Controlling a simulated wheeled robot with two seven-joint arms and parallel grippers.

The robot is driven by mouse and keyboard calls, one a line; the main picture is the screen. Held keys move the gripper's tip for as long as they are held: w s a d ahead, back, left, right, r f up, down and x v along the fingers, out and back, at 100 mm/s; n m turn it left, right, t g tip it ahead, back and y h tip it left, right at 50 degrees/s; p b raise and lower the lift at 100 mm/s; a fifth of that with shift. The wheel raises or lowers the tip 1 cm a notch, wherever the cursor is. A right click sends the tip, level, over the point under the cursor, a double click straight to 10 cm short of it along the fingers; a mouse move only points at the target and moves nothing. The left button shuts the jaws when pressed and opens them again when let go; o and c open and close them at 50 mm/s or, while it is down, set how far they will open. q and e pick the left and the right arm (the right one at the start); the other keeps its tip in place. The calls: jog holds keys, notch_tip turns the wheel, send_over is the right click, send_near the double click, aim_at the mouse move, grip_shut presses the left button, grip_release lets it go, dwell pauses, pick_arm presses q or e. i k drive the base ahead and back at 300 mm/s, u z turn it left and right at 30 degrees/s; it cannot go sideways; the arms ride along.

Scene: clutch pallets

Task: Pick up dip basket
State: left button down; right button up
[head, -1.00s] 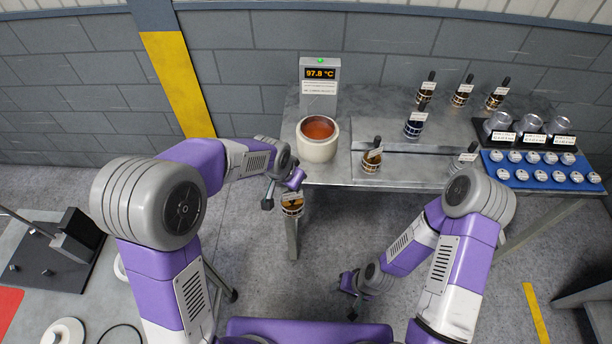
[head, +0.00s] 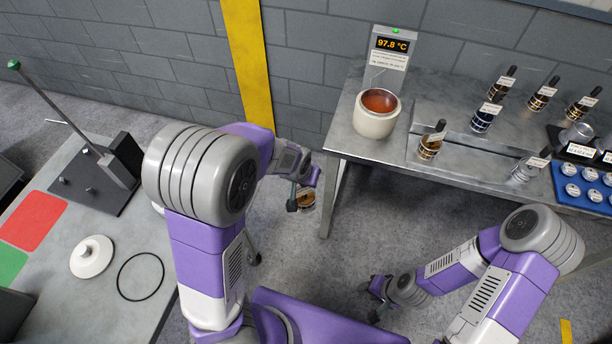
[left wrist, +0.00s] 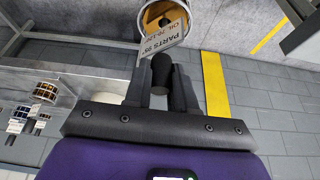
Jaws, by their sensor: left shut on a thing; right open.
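My left gripper (head: 304,190) is shut on the black handle of a dip basket (head: 306,201), a small amber-brown cage. It hangs over the floor, just left of the metal bench, partly hidden by the gripper. In the left wrist view the black knob (left wrist: 161,72) is between the fingers, with a white tag (left wrist: 163,38) reading "PARTS 95°" and the basket's round body (left wrist: 160,14) beyond. Other black-handled baskets stand on the bench, including a gold one (head: 429,147), a blue one (head: 486,117) and a silver one (head: 527,170). My right gripper (head: 375,298) is open and empty, low over the floor.
A heated pot (head: 375,122) of orange-brown liquid stands on the metal bench (head: 372,152) below a 97.8 °C display (head: 391,46). A left table (head: 115,298) holds a lever press (head: 105,170), a white disc (head: 92,257) and a black ring (head: 140,253).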

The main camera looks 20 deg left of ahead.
aim_at(524, 173)
jog(key=z, duration=0.45)
jog(key=k, duration=1)
jog(key=z, duration=1.25)
jog(key=i, duration=1.6)
jog(key=u, duration=0.8)
